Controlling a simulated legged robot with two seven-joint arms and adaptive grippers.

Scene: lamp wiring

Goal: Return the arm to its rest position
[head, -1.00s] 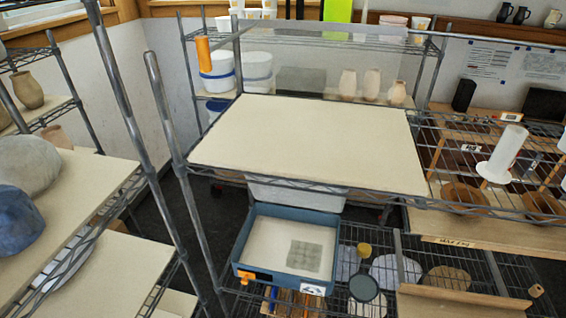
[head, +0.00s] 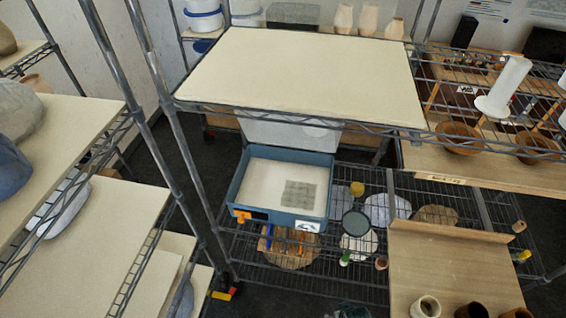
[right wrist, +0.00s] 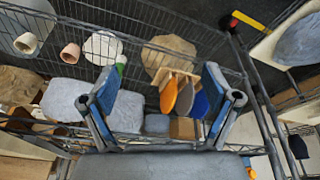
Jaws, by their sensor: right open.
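My right gripper (right wrist: 160,75) shows only in the right wrist view, its two blue-grey fingers spread wide at left and right. It is open, with nothing held between the fingers. Beyond the gap lie a brown round slab (right wrist: 170,56) on a wire shelf and several rounded tools, among them an orange one (right wrist: 168,97). I cannot judge how far these are from the fingertips. Neither of my arms nor grippers shows in the head view, and my left gripper is in no view.
A bare cream board (head: 300,75) tops the wire rack. Below it are a blue-rimmed tray (head: 282,215) and a wire shelf (head: 300,288) with slabs. A wooden board (head: 445,265) stands lower right; metal posts (head: 165,100) rise at left. Dark floor (head: 170,150) shows between racks.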

